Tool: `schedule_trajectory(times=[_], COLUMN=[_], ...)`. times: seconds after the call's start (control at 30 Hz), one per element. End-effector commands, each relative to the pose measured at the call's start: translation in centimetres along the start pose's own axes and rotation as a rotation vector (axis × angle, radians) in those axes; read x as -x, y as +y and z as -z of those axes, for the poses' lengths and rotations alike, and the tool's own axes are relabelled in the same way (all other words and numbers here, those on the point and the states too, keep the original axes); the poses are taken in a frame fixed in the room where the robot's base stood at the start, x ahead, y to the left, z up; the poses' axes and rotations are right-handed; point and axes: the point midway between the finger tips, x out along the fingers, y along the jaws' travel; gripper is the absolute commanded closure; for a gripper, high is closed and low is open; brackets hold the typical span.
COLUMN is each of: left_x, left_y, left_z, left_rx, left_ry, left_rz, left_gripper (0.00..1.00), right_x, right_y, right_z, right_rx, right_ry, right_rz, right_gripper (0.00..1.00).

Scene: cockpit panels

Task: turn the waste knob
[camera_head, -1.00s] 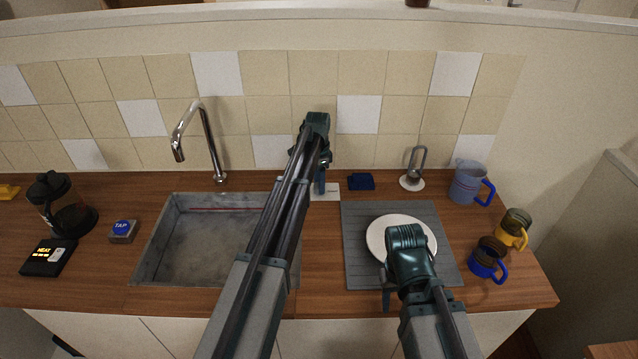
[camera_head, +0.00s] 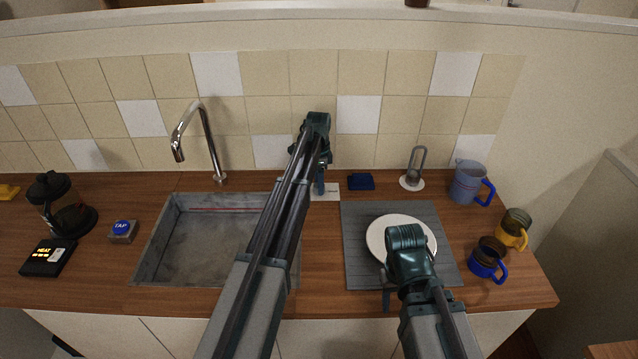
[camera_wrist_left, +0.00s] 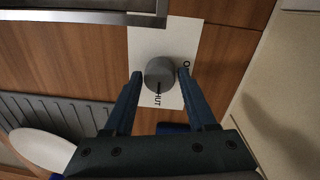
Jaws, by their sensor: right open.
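The waste knob (camera_wrist_left: 159,74) is a round grey knob with a dark pointer line. It sits on a white plate (camera_wrist_left: 150,42) marked SHUT and with a partly hidden word starting with O. The pointer line is towards SHUT. My left gripper (camera_wrist_left: 161,76) has one finger on each side of the knob, very close to it; whether they touch it I cannot tell. In the head view my left gripper (camera_head: 321,180) is over the white plate (camera_head: 331,191), and the knob is hidden. My right gripper (camera_head: 388,290) is open above the front of the grey drainer.
The sink (camera_head: 165,245) with a tap (camera_head: 208,140) is left of the plate. A blue block (camera_head: 361,181) lies close right of it. A white dish (camera_head: 378,235) is on the drainer (camera_head: 355,270). A jug (camera_head: 466,183) and mugs (camera_head: 489,257) stand at the right.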

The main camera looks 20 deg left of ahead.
Motion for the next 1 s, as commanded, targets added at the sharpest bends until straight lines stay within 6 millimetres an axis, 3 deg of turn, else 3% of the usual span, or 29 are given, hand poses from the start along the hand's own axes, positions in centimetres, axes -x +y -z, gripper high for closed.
schedule_trajectory(times=[0.03, 0.1, 0.57, 0.77, 1.0], left_x=[0.0, 0.0, 0.6, 2.5, 6.1], left_y=[0.0, 0.0, 0.0, 0.0, 0.0], left_z=[0.0, 0.0, 0.0, 0.0, 0.0], left_rx=[0.0, 0.001, 0.002, 0.002, 0.002], left_ry=[0.0, 0.0, 0.0, 0.0, 0.0], left_rz=[0.0, 0.0, 0.0, 0.0, 0.0], left_gripper=[0.32, 0.22, 0.22, 0.22, 0.22], right_x=[0.0, 0.0, 0.6, 2.5, 6.0], right_y=[0.0, 0.0, 0.1, 0.2, 0.6], right_z=[0.0, 0.0, 0.0, -0.1, -0.3], right_rx=[0.0, 0.0, 0.0, 0.0, 0.001], right_ry=[0.0, 0.0, 0.0, 0.0, 0.0], right_rz=[0.0, 0.0, 0.0, 0.0, 0.0], right_gripper=[0.5, 0.5, 0.5, 0.5, 0.5])
